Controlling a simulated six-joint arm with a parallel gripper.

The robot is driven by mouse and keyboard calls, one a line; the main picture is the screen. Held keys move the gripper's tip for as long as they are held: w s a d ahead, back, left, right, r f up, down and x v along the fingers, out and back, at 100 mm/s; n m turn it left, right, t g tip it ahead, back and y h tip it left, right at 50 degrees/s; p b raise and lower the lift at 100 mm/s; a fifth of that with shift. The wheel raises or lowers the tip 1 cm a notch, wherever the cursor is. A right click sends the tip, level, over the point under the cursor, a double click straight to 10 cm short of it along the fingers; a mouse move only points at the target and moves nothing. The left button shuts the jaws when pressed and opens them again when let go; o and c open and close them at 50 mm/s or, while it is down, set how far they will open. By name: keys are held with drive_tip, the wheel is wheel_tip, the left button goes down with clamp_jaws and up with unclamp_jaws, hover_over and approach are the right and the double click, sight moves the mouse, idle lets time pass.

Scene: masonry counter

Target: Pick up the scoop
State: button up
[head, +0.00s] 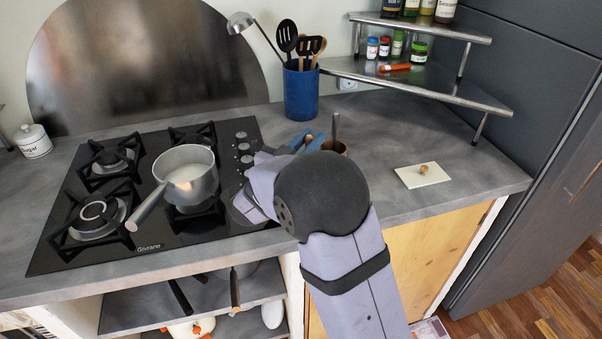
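A grey upright handle (336,126) rises from a small brown cup (334,147) on the counter, just behind my wrist. It may be the scoop, but its lower end is hidden. My gripper (306,141) is mostly hidden behind my own dark round wrist joint. Only bluish parts with a brown bit between them show past the wrist, just left of the brown cup. I cannot tell whether the fingers are open or shut, or whether they touch anything.
A black gas hob (150,247) with a steel saucepan (187,176) is at left. A blue utensil crock (301,92) stands behind. A tiered metal shelf (440,84) holds jars at back right. A white board (421,176) with a small brown piece lies right, with clear counter around it.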

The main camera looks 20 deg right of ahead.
drive_tip(key=shift+p+x, duration=0.3)
drive_tip(key=shift+x, duration=1.4)
clamp_jaws()
drive_tip(key=shift+r, duration=0.1)
